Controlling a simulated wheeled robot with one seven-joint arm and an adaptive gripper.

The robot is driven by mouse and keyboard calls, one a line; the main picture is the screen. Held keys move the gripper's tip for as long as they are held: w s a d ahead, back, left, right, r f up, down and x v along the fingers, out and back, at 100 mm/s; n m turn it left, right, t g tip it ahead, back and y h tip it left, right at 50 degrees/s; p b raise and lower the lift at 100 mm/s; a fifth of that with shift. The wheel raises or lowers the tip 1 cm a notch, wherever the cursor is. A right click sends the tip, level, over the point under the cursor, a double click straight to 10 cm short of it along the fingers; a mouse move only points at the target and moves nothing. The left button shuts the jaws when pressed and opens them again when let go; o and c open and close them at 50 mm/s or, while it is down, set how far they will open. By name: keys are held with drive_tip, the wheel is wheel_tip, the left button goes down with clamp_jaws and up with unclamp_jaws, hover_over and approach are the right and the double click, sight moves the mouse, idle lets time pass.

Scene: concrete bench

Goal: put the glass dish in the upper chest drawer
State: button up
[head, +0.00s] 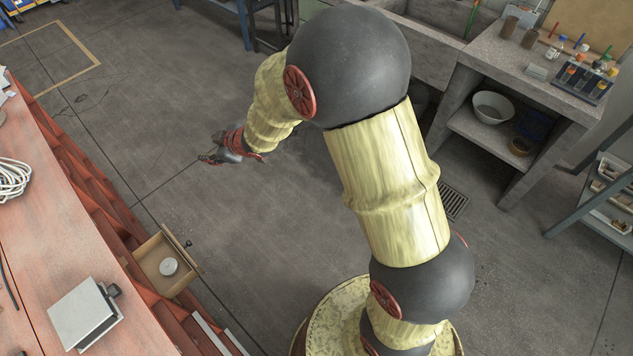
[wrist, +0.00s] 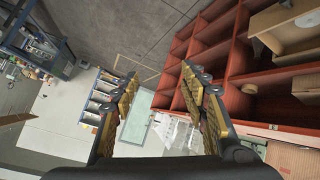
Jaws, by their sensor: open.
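A wooden drawer (head: 181,284) is pulled out from the red bench front at the left in the head view. A small round pale piece, which looks like the glass dish (head: 169,267), lies inside it on the drawer floor.
The red bench (head: 60,215) runs along the left, carrying a square grey plate device (head: 85,314) and a white cable coil (head: 14,180). A concrete bench (head: 525,70) with a bowl (head: 492,107) on its shelf stands right. Open floor lies between.

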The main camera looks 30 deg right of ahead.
drive_tip(key=s+d+r+m+h, duration=0.6)
drive_tip(key=s+d+r+m, duration=0.1)
drive_tip(key=s+d+r, duration=0.85)
drive_tip(key=s+r+m+g, duration=0.1)
drive_tip(key=s, duration=0.9)
drive_tip(key=s+a+r+m+g+y, duration=0.1)
drive_tip(key=s+r+m+g, duration=0.1)
drive_tip(key=s, duration=0.9)
drive_tip(key=shift+s+g, duration=0.25)
drive_tip(key=shift+g, duration=0.05)
drive_tip(key=shift+r, duration=0.15)
drive_tip(key=shift+r, duration=0.1)
